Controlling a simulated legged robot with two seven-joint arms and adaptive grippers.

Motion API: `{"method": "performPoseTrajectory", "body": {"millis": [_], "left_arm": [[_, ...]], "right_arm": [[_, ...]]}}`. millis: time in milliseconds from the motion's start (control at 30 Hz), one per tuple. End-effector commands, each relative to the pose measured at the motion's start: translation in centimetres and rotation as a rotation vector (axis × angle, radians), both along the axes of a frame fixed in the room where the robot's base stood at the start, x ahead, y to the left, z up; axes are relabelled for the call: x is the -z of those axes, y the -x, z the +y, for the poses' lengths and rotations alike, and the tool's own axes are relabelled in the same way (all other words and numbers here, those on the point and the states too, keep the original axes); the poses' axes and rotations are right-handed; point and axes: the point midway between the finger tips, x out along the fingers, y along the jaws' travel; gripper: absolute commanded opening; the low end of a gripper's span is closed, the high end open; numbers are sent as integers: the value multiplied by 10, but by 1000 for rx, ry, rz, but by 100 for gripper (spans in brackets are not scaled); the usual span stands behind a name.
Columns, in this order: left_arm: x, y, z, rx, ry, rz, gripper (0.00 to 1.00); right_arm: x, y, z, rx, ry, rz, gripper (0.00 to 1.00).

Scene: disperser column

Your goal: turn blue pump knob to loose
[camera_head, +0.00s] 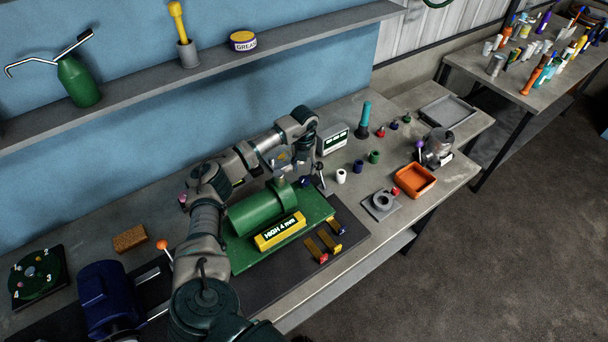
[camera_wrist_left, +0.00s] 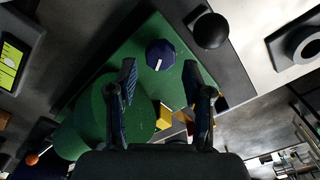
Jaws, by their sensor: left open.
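The blue knob (camera_wrist_left: 160,55) is dark blue and faceted, with a white mark on its face. It sits on the green base plate (camera_wrist_left: 110,70) in the left wrist view. In the head view the knob (camera_head: 304,182) is small, beside the end of the green pump (camera_head: 252,213). My left gripper (camera_wrist_left: 160,78) is open and empty, with its fingers apart and the knob showing between and beyond their tips. In the head view my left gripper (camera_head: 291,168) is above the pump's far end. I cannot tell its exact height above the knob. My right gripper is out of view.
A black ball-topped lever (camera_wrist_left: 210,31) stands close to the knob. A yellow label block (camera_head: 280,232) lies along the pump's front. A display box (camera_head: 332,139) and a white cup (camera_head: 341,176) are nearby. An orange tray (camera_head: 414,181) is further right.

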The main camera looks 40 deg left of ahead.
Motion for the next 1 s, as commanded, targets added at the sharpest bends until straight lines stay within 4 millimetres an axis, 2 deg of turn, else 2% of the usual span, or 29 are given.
{"method": "performPoseTrajectory", "body": {"millis": [33,200,367,1000], "left_arm": [[-13,-1,0,1,0,-4,51],[-47,-1,1,0,1,-3,51],[-65,-2,1,-1,1,-2,51],[-69,-1,2,-1,0,1,51]], "right_arm": [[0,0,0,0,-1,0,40],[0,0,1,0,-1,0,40],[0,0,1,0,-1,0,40],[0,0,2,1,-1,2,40]]}}
